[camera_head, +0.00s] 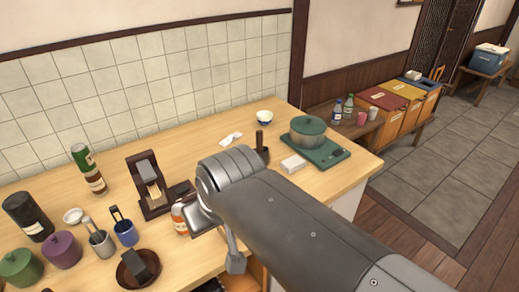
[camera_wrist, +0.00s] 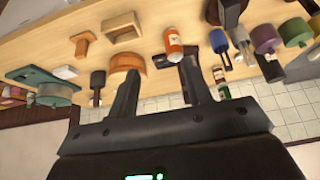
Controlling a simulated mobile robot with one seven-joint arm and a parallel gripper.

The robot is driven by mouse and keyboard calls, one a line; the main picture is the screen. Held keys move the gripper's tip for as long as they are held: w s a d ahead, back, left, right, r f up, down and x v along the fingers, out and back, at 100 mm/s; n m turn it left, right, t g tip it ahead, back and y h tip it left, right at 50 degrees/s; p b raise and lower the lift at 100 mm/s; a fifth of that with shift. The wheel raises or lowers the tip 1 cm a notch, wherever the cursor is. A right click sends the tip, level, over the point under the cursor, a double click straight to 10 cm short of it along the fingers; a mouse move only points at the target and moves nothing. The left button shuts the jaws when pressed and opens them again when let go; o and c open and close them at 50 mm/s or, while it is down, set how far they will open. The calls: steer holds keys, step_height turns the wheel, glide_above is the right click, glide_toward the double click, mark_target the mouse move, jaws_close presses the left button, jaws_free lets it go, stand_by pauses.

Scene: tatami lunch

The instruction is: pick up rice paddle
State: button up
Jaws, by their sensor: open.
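I cannot tell for sure which thing is the rice paddle. A dark brown handle (camera_head: 260,138) stands upright in a dark holder (camera_head: 262,155) near the green pot; they also show as a dark shape in the wrist view (camera_wrist: 97,82). A T-shaped brown wooden piece (camera_wrist: 83,44) and a round wooden tub (camera_wrist: 127,62) show in the wrist view; my arm hides them in the head view. My gripper (camera_wrist: 160,66) is open above the counter, its fingers apart with nothing held. One fingertip overlaps the tub in the picture; contact cannot be told.
An orange can (camera_head: 180,218) and a dark stand (camera_head: 152,190) are near my gripper. A green pot (camera_head: 308,128) sits on a teal board (camera_head: 326,154) at the right. Cups, bottles and lidded jars crowd the left. A tiled wall (camera_head: 120,85) closes the back.

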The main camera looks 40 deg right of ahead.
steer(key=w+d+r, duration=0.3)
steer(key=w+d, duration=0.2)
steer(key=w, duration=0.5)
glide_toward(261, 137)
steer(key=w, duration=0.1)
steer(key=shift+g, duration=0.4)
steer(key=x, duration=1.1)
steer(key=shift+f, duration=0.3)
jaws_close()
